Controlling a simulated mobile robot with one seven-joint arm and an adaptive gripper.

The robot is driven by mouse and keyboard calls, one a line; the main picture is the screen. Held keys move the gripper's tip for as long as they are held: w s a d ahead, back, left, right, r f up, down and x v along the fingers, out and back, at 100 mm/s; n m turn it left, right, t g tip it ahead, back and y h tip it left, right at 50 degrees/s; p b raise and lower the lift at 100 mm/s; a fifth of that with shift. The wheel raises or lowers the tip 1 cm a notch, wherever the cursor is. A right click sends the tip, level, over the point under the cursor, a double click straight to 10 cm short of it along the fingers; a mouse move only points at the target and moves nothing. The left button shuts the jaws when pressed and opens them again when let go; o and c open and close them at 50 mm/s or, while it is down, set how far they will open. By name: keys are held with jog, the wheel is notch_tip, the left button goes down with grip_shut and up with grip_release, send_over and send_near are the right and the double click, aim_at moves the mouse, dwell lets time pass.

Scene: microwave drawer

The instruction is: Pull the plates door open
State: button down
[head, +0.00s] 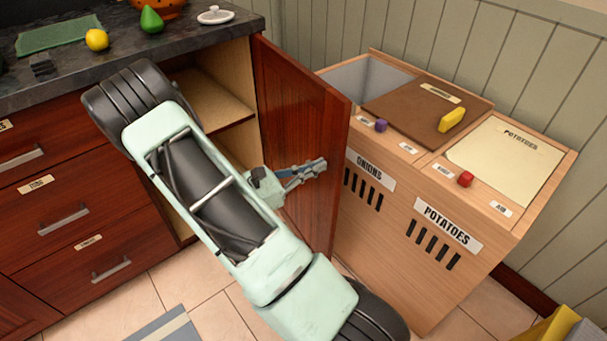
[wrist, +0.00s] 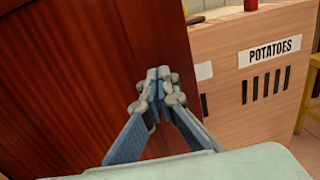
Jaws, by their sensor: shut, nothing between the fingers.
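A dark red wooden cabinet door (head: 300,130) stands swung open from the counter, its free edge towards the onions bin. It also fills the left of the wrist view (wrist: 80,80). No plates label shows on the side of it that I see. Behind it, the cabinet interior (head: 215,100) shows pale shelves, partly hidden by my arm. My gripper (head: 322,164) is shut and empty, in front of the door's inner face near its free edge. In the wrist view the fingertips (wrist: 158,75) meet, with the door behind them; I cannot tell whether they touch it.
The wooden onions and potatoes bins (head: 450,235) stand close to the right of the door. Labelled drawers (head: 60,215) are on the left, under a dark counter (head: 190,32) with a lemon (head: 97,40) and a pear (head: 151,20).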

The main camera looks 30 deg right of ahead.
jog(key=shift+d, duration=0.25)
jog(key=d+p, duration=0.1)
jog(key=d, duration=1)
jog(key=shift+s, duration=0.3)
jog(key=s+a+p, duration=0.1)
jog(key=a, duration=0.3)
jog(key=a+p, duration=0.1)
jog(key=a, duration=0.4)
jog(key=s+a+p, duration=0.1)
jog(key=a, duration=0.3)
jog(key=shift+s+a, duration=0.35)
jog(key=shift+a, duration=0.05)
